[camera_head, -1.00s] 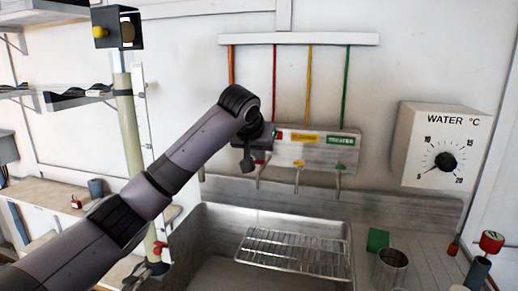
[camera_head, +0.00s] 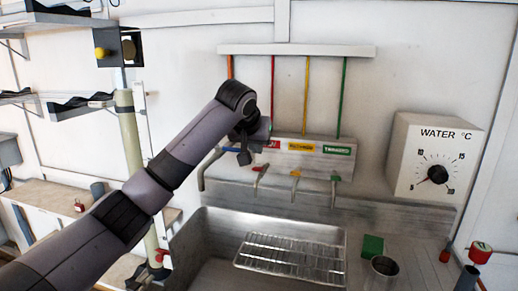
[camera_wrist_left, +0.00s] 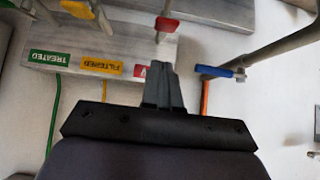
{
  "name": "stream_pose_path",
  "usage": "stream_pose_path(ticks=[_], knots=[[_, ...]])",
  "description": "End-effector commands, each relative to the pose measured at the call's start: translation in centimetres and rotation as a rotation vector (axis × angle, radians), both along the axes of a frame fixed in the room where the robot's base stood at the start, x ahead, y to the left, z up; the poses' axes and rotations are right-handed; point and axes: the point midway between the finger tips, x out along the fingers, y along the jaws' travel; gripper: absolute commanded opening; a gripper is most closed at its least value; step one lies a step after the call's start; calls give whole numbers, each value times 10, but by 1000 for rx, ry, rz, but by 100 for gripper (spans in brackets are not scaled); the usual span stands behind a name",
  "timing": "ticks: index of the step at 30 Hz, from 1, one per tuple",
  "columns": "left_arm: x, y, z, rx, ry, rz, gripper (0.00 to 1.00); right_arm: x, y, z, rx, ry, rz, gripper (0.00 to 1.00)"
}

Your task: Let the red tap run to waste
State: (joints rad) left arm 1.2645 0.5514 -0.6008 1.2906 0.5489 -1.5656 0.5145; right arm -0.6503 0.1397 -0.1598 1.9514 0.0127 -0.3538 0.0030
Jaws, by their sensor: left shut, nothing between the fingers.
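The red tap has a spout and small red handle (camera_head: 257,169) below a red label (camera_head: 272,144) on the grey tap panel (camera_head: 320,166). Its red handle (camera_wrist_left: 166,24) also shows in the left wrist view, where the picture is upside down. My left gripper (camera_wrist_left: 163,75) is shut and empty, in front of the panel between the red handle and the blue tap handle (camera_wrist_left: 220,72). No contact with either handle shows. In the head view my left wrist partly hides the panel's left end. The steel sink (camera_head: 190,240) lies below the taps. My right gripper is out of view.
A yellow tap (camera_head: 295,174) and green tap (camera_head: 335,178) stand to the right. A wire rack (camera_head: 290,257) spans the sink. A green sponge (camera_head: 373,246) and metal cup (camera_head: 382,275) are at the right. A water temperature dial (camera_head: 437,172) is on the wall.

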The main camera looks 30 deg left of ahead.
Motion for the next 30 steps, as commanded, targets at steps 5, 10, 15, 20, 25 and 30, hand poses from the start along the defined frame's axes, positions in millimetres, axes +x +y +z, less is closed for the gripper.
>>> stream_pose_path(ticks=[5,10,15,20,25,30], knots=[[-7,1,43,-3,-7,0,0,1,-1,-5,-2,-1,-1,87],[-14,-1,78,-1,-4,1,0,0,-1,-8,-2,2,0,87],[-18,-2,98,-2,-2,1,0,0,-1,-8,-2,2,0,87],[-19,-2,104,-1,0,1,0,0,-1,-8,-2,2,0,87],[-20,-2,104,0,-1,0,0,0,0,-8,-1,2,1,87],[-19,-2,104,0,-1,0,0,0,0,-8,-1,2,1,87]])
